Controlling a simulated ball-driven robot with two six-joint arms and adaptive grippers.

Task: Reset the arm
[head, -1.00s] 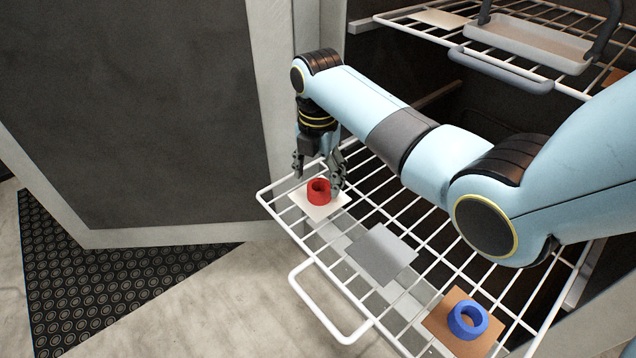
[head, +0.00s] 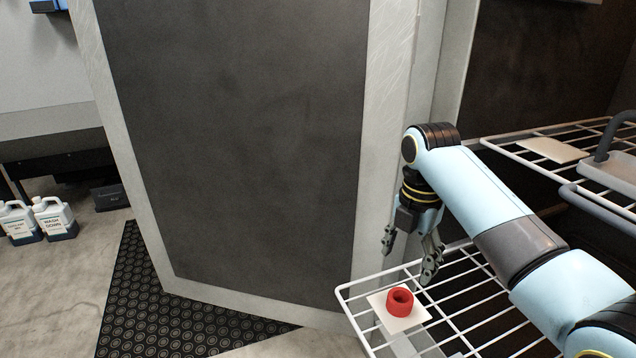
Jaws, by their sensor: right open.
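My right arm reaches in from the right in the head view. Its gripper (head: 409,262) is open and empty, pointing down above a red ring (head: 400,301). The ring sits on a pale square pad (head: 417,317) at the left corner of the pulled-out white wire rack (head: 478,322). The fingers look apart from the ring. My left gripper is not in view.
A large dark-panelled door (head: 235,140) with a pale frame stands open left of the rack. An upper wire rack (head: 510,146) holds a pale pad (head: 553,150) and a grey tray (head: 612,176). White jugs (head: 54,218) and a black mat (head: 180,315) are on the floor.

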